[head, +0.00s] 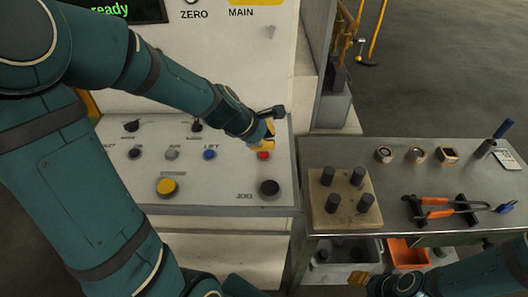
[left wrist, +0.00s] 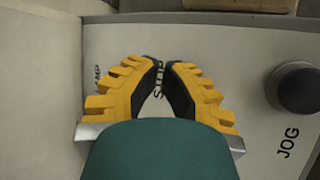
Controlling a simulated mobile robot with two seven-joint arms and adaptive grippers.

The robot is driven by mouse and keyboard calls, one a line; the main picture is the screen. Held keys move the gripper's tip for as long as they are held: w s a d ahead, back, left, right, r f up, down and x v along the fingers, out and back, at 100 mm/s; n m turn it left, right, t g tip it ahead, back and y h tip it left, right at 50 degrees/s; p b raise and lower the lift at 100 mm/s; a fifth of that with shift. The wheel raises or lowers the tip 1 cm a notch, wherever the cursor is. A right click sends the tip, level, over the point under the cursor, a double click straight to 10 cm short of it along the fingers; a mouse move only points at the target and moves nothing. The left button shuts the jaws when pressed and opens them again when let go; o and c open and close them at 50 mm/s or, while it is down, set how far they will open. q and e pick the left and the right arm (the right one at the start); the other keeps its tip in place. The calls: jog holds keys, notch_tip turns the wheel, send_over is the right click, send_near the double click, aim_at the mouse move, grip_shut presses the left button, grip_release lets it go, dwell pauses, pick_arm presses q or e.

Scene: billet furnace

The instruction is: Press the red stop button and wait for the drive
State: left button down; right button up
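The red stop button (head: 263,155) sits on the right part of the sloped control panel (head: 225,190). My left gripper (head: 268,138) is just above and behind it in the head view; I cannot tell whether they touch. In the left wrist view the yellow fingers (left wrist: 161,64) come together at their tips with nothing seen between them, over a partly hidden label. The red button does not show there. My right gripper (head: 380,283) is low at the bottom of the head view, over the front of the side bench, its fingers unclear.
The panel also has a black JOG knob (head: 269,188), a yellow button (head: 167,187) and a blue LIFT button (head: 209,154). A screen (head: 115,8) reads "ready". The side bench (head: 400,165) holds a block with dark pegs (head: 345,200), rings and orange-handled tongs (head: 440,208).

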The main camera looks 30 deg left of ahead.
dwell(0.8)
pick_arm(q)
jog(key=shift+f+b, duration=0.4)
jog(key=shift+f, duration=0.05)
jog(key=shift+f+b, duration=0.4)
dwell(0.6)
dwell(0.3)
jog(key=shift+r+p, duration=0.85)
jog(key=shift+p, duration=0.05)
notch_tip(320, 180, up, 5)
jog(key=p, duration=0.5)
